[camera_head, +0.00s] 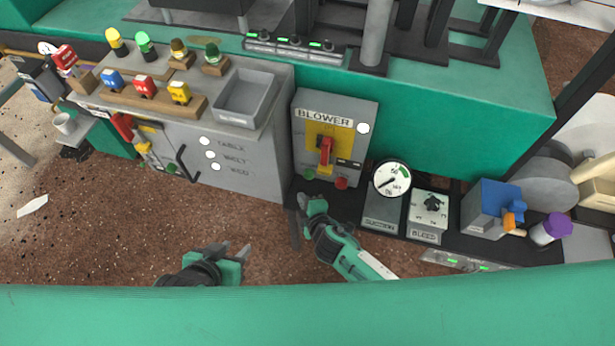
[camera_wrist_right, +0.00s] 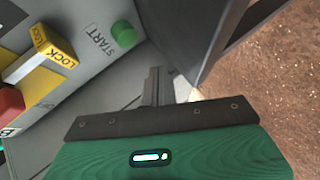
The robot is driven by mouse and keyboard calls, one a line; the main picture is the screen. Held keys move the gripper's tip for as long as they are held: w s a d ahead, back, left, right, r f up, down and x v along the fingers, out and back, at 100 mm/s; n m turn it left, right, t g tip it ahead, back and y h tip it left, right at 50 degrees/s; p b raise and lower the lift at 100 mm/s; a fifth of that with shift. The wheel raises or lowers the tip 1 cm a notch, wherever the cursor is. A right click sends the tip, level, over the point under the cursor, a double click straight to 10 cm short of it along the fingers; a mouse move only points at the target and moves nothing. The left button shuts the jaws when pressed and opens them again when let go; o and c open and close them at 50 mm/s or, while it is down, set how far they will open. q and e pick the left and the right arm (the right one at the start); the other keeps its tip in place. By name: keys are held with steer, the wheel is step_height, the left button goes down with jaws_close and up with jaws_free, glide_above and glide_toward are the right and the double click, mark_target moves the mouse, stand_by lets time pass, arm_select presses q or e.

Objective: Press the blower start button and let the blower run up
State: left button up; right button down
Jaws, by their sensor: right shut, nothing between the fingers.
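The grey blower box (camera_head: 301,150) stands in the middle of the head view, with a yellow panel and a red handle (camera_head: 325,150). Its green start button (camera_head: 309,174) is at the lower left of its front; a red button (camera_head: 341,183) is at the lower right. In the right wrist view the green button (camera_wrist_right: 124,34) sits beside the word START. My right gripper (camera_head: 305,199) is shut and empty, just below the green button; in the wrist view its fingertips (camera_wrist_right: 155,72) look apart from the button. My left gripper (camera_head: 233,250) is open and empty, low and left.
The suction gauge (camera_head: 390,179) and the bleed knob box (camera_head: 428,215) stand right of the blower box. A grey cabinet (camera_head: 245,160) with tagged padlocks and a grey tray (camera_head: 246,95) is on the left. Brown floor lies between cabinet and grippers.

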mark_target(308, 176)
steer(key=shift+w+d, duration=0.2)
steer(key=shift+w, duration=0.35)
steer(key=shift+w+d, duration=0.15)
steer(key=shift+w, duration=0.4)
steer(key=shift+w+d, duration=0.25)
steer(key=shift+w, duration=0.4)
arm_select(q)
steer(key=shift+s+a+g, duration=0.2)
steer(key=shift+a+g, duration=0.1)
steer(key=shift+a, duration=0.1)
steer(key=shift+r, duration=0.1)
arm_select(e)
steer(key=shift+w, duration=0.15)
arm_select(q)
steer(key=shift+r+p, duration=0.1)
steer(key=shift+p, duration=0.2)
arm_select(e)
steer(key=shift+w+d, duration=0.1)
steer(key=shift+w, duration=0.2)
